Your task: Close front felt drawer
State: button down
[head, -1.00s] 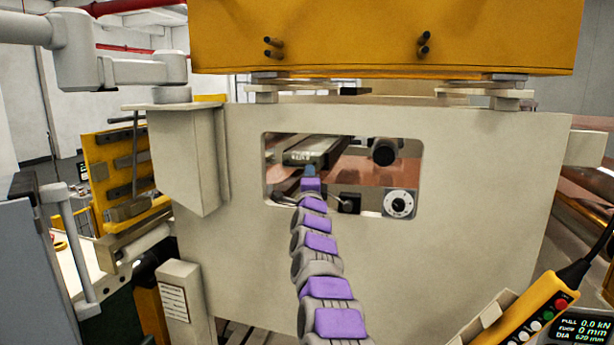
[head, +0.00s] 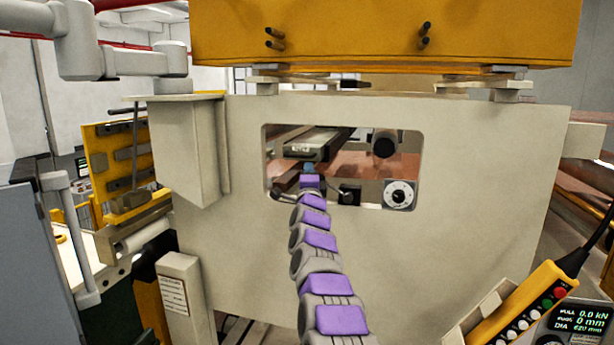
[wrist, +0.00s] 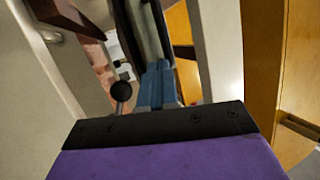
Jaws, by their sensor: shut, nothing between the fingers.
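The felt drawer appears to be the long grey-green tray (head: 304,153) inside the window of the beige panel, its narrow front end facing me. A small handle or mark on that end is too small to make out. My arm reaches straight into the window. My gripper (head: 309,168) is just below and against or very near the drawer's front end; I cannot tell whether they touch. In the wrist view, my gripper's blue fingers (wrist: 157,86) are together and empty. They point at a long dark-edged piece (wrist: 147,30), probably the drawer.
The beige panel (head: 470,230) surrounds the window closely. Inside are a black round knob (head: 384,146), a white dial (head: 399,194) and copper-coloured sheet. A yellow beam (head: 380,35) spans above. A yellow control pendant (head: 520,318) stands at the lower right.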

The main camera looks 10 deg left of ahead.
jog(key=shift+r+b+v, duration=0.3)
jog(key=shift+b+v, duration=1.3)
jog(key=shift+v, duration=4.55)
jog(key=s+d+f+n+g+b, duration=0.2)
jog(key=s+d+f+n+g, duration=0.45)
jog(key=s+f, duration=0.45)
jog(key=s+d+f+n+g+b, duration=0.3)
jog(key=s+d+f+n+g, duration=0.3)
jog(key=s+f, duration=0.5)
jog(key=s+d+f+n+g+h+b, duration=0.1)
jog(key=s+d+f+g, duration=0.2)
jog(key=s, duration=0.9)
jog(key=s+d+f+n+g+h+b, duration=0.1)
jog(key=s+d+f+g, duration=0.3)
jog(key=s, duration=0.9)
jog(key=s+d+f+n+g+h+b, duration=0.1)
jog(key=s+d+f+g, duration=0.3)
jog(key=s+d+f, duration=0.4)
jog(key=s+d+h, duration=0.1)
jog(key=s+d, duration=0.1)
jog(key=s, duration=0.2)
jog(key=shift+d+f+h, duration=0.15)
jog(key=shift+f+h, duration=0.15)
jog(key=shift+f, duration=0.05)
